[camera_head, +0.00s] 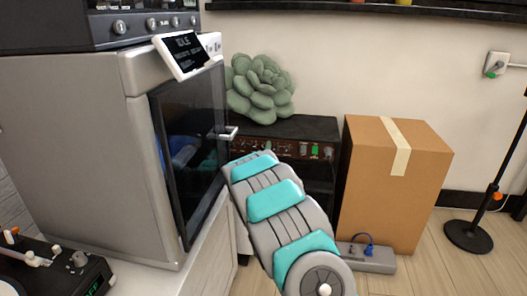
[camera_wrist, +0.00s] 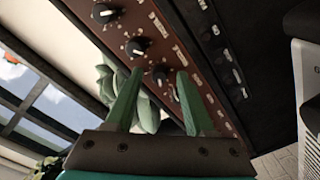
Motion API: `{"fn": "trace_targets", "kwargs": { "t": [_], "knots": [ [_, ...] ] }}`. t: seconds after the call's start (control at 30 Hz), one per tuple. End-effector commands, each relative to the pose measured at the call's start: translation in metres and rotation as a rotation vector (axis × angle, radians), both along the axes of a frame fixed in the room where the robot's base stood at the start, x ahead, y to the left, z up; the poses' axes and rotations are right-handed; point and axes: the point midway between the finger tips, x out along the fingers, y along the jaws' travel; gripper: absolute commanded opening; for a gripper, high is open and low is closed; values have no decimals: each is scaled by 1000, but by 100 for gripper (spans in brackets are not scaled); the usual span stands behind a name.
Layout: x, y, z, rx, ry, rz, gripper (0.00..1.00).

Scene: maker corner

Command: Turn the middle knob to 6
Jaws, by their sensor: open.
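A dark cabinet with a brown control panel (camera_head: 283,148) stands against the wall in the head view. In the wrist view the brown panel (camera_wrist: 182,48) runs diagonally, with dark knobs in a row. One knob (camera_wrist: 103,13) is at the top, another (camera_wrist: 137,46) is below it, and a third (camera_wrist: 160,77) shows between my fingertips. Their pale pointers show, but the scale numbers are unreadable. I cannot tell which knob is the middle one. My gripper (camera_wrist: 160,73) is open, its green fingers reaching toward the panel; contact is unclear. My arm hides the gripper in the head view.
A green succulent (camera_head: 260,90) sits on the cabinet. A cardboard box (camera_head: 390,195) stands to its right, with a power strip (camera_head: 368,258) in front. A grey machine with a glass door (camera_head: 190,150) and protruding handle stands close on the left.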

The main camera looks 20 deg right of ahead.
Motion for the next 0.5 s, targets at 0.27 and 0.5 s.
{"fn": "trace_targets", "kwargs": {
  "t": [0.27,0.5],
  "knots": [
    [0,0,0,0,0,0,46],
    [0,0,1,-1,-1,0,19]
  ]
}}
